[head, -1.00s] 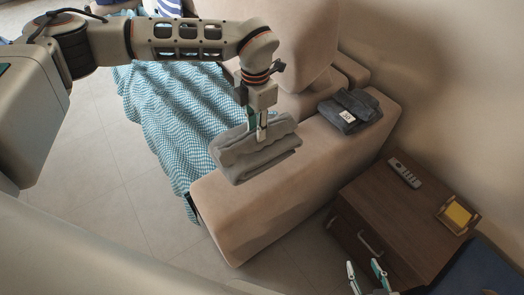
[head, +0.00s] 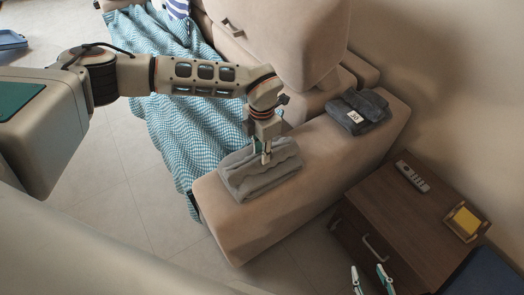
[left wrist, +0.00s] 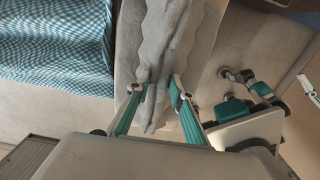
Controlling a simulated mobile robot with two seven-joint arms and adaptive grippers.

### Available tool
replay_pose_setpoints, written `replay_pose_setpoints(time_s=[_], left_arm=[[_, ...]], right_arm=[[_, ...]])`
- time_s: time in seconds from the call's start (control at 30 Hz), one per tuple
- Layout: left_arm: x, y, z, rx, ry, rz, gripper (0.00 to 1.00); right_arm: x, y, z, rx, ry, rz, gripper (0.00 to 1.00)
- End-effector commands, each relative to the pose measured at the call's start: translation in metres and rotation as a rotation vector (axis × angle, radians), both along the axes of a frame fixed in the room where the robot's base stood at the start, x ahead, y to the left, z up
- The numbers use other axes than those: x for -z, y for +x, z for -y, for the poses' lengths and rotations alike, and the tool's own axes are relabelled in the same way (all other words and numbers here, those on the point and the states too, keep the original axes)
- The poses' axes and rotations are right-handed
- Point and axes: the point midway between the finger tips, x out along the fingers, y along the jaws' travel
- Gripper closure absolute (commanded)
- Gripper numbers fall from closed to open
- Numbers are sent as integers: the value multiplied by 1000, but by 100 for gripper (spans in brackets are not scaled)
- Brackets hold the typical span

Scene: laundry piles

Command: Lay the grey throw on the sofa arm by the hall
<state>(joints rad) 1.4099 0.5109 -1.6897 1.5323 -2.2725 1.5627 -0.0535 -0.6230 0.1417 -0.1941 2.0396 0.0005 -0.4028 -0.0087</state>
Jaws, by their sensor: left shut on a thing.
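The grey throw (head: 240,182) is folded in a thick bundle on the near end of the beige sofa arm (head: 318,165); its underside appears to rest on the arm top. My left gripper (head: 265,158) comes down from above and is shut on the throw's upper fold. In the left wrist view, the fingers (left wrist: 158,86) pinch a ridge of the throw (left wrist: 152,35). My right gripper (head: 370,276) is at the bottom edge of the head view, its fingertips apart and nothing between them.
A dark folded cloth with a white label (head: 358,112) lies farther back on the same arm. A blue checked blanket (head: 185,115) drapes over the seat to the left. A wooden side table (head: 395,220) stands to the right, with a remote (head: 412,176) and a yellow-topped holder (head: 464,222).

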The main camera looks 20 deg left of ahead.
Motion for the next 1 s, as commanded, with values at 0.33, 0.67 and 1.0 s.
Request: replay_pose_setpoints(time_s=[0.33, 0.67, 1.0], left_arm=[[1, 0, 0, 0, 0, 1, 62], [0, 0, 0, 0, 0, 1, 62], [-54, 2, 0, 2, 0, 9, 62]], right_arm=[[-2, 1, 0, 1, 2, 4, 60], [-2, 2, 0, 2, 2, 5, 60], [-16, 7, -1, 4, 11, 21, 60]])
